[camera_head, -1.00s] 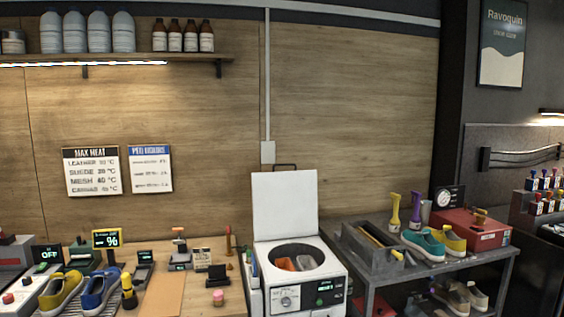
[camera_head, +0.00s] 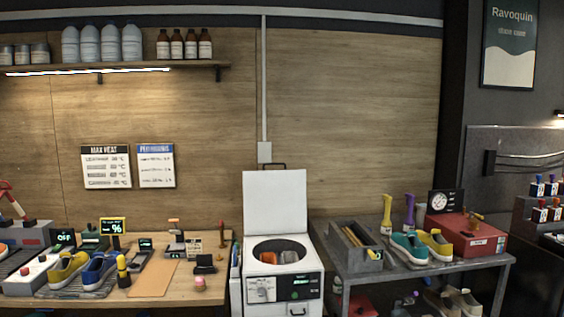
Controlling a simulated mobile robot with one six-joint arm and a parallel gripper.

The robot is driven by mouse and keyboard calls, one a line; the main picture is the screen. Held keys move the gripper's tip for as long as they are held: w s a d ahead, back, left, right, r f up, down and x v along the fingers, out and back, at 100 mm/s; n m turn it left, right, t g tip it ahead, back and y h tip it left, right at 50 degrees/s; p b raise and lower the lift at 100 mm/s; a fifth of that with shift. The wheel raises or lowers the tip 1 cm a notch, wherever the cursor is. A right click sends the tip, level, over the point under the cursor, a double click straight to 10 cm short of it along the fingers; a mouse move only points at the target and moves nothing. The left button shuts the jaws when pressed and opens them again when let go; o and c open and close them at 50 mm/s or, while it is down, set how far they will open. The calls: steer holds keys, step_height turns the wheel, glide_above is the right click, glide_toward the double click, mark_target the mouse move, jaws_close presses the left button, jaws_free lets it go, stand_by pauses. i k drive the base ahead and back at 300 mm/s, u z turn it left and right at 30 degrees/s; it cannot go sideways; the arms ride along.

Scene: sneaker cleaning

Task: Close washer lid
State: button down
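The white washer (camera_head: 292,301) stands between the wooden workbench and the grey metal table. Its white lid (camera_head: 275,202) is raised upright at the back, with a dark handle at its top edge. The round opening of the washer (camera_head: 258,252) is uncovered, and orange and grey items show inside it. A dial and a small lit display are on its front panel. My gripper is not in view.
On the left, the wooden workbench (camera_head: 152,279) carries yellow and blue shoes, a brush and small devices. On the right, the grey table (camera_head: 396,268) holds a grey caddy (camera_head: 355,246), teal and yellow shoes and a red box (camera_head: 466,236).

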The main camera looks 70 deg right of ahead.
mark_target(274, 202)
steer(key=u, duration=0.15)
steer(key=k, duration=0.6)
steer(key=z, duration=1.65)
steer(key=i, duration=0.95)
steer(key=z, duration=0.05)
steer(key=k, duration=0.35)
steer(key=z, duration=0.1)
